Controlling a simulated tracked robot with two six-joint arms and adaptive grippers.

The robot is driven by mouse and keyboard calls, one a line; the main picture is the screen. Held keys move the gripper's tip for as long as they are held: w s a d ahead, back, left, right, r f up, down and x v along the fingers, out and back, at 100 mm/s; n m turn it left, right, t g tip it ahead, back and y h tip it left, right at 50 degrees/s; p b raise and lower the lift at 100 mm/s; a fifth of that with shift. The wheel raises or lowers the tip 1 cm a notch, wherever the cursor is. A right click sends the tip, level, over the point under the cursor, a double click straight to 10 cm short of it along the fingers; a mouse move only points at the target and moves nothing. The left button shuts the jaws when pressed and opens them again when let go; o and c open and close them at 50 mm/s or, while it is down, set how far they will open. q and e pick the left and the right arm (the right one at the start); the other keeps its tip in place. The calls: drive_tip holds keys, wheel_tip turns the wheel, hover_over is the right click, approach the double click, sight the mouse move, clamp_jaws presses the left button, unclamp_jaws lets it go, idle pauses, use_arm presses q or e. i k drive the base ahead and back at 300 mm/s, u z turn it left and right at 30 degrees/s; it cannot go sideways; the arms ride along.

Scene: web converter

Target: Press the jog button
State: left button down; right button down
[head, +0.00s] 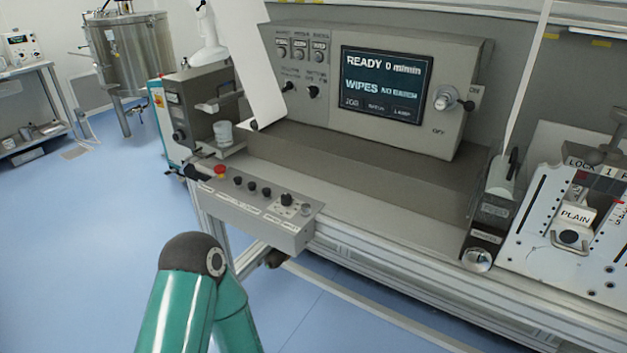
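A grey control box (262,228) is fixed to the front of the machine. It carries a red mushroom button (220,171), several small black buttons (252,187), a larger black knob (287,199) and a pale round button (306,210) at its right end. The labels on it are too small to read, so I cannot tell which one is the jog button. A green arm link of mine with a dark joint cap rises at the bottom, in front of and below the box, apart from it in the picture. Neither gripper is in view.
Above stands a panel with a screen (386,84) reading "READY 0 m/min" and "WIPES". A white web strip (252,70) hangs left of it. A plate marked "PLAIN" (576,216) is at right. Blue floor (90,250) is clear at left.

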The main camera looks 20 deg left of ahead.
sight(252, 185)
drive_tip(key=u, duration=0.5)
drive_tip(key=i, duration=0.15)
drive_tip(key=z, duration=1.85)
drive_tip(key=k, duration=0.5)
drive_tip(key=u, duration=0.9)
drive_tip(key=k, duration=0.8)
drive_tip(key=u, duration=0.85)
drive_tip(key=i, duration=1.4)
drive_tip(key=z, duration=0.6)
